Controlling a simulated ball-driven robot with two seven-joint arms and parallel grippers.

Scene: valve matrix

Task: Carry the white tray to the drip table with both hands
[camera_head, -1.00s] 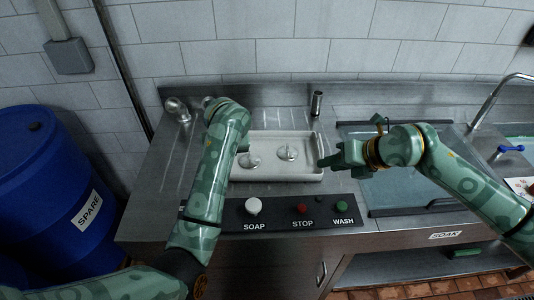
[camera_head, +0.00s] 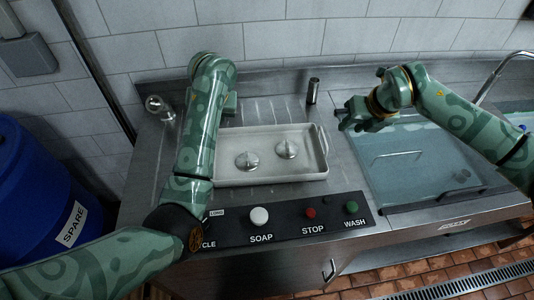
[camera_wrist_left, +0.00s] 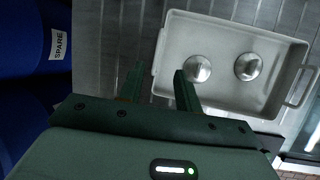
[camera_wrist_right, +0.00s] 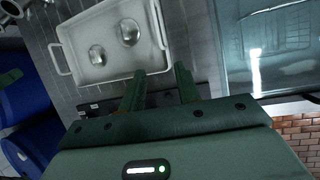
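The white tray (camera_head: 255,179) sits on the steel counter with two silver domed pieces in it, a left one (camera_head: 247,161) and a right one (camera_head: 287,149). A loop handle stands at its right end (camera_head: 322,140). My right gripper (camera_head: 343,114) is beyond the tray's right end, apart from it. In the right wrist view its fingers (camera_wrist_right: 160,78) are spread and empty, with the tray ahead. My left gripper is mostly hidden behind its arm, by the tray's left end. In the left wrist view its fingers (camera_wrist_left: 158,78) are spread and empty, beside the tray (camera_wrist_left: 235,24).
A button panel (camera_head: 283,228) runs along the counter front. A glass-covered soak basin (camera_head: 420,165) lies to the right. A blue SPARE barrel (camera_head: 40,190) stands left of the counter.

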